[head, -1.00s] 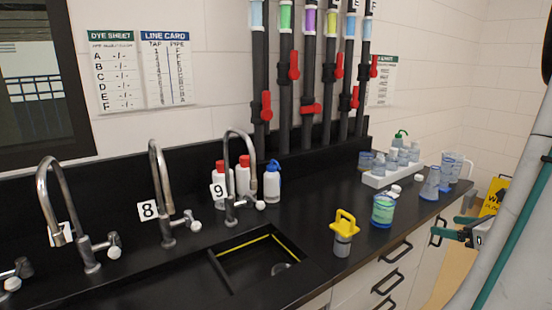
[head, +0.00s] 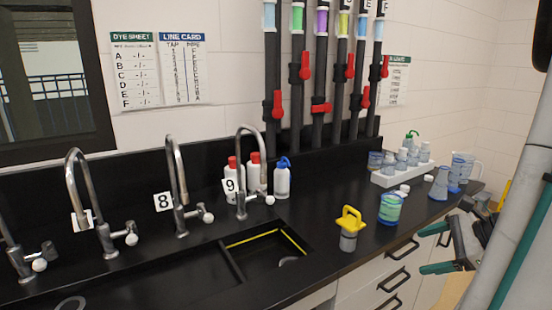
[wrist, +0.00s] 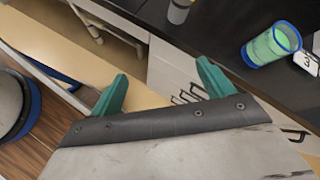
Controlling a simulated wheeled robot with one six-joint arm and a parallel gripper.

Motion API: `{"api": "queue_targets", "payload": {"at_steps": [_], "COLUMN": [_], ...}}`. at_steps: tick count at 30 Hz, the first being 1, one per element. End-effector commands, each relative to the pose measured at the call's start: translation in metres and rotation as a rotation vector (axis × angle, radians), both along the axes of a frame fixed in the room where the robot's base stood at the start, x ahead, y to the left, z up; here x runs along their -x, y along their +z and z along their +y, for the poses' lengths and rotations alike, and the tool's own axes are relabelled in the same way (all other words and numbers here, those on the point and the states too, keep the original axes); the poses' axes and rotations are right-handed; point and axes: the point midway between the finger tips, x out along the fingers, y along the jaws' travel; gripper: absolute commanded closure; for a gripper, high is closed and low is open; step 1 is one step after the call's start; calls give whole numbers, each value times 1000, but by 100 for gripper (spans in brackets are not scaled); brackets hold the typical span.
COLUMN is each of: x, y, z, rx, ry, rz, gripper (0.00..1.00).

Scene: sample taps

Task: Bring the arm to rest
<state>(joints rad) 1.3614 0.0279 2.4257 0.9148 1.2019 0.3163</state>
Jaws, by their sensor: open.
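My gripper (head: 447,255) shows at the right of the head view, beside the front edge of the black counter. Its two green fingers are apart with nothing between them. The wrist view also shows my gripper (wrist: 160,88), open and empty, with floor and white drawer fronts beyond it. A cup with a green and blue surface (head: 390,209) stands on the counter to the left of my gripper, apart from it. That cup also shows in the wrist view (wrist: 271,45).
A container with a yellow handle (head: 349,230), a white rack of bottles (head: 388,180) and a pitcher (head: 462,168) stand on the counter. Taps, one numbered 9 (head: 241,190), line the sink (head: 265,254). Drawer handles (head: 398,275) stick out below the counter's edge.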

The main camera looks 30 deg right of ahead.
Motion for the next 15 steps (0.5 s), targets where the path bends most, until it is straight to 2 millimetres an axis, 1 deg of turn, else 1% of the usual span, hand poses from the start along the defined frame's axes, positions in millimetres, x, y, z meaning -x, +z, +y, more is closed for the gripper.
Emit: {"api": "queue_targets", "payload": {"at_steps": [1,4,8,9,12,15], "x": [-5,-9,-9,-7,-2,5], "y": [3,9,17,20,28,36], "z": [17,50,98,113,143,168], "rx": [42,133,281,332,456,577], "ry": [95,296,618,724,970,1197], "rz": [15,49,91,102,123,134], "gripper": [20,20,20,20,20,20]}}
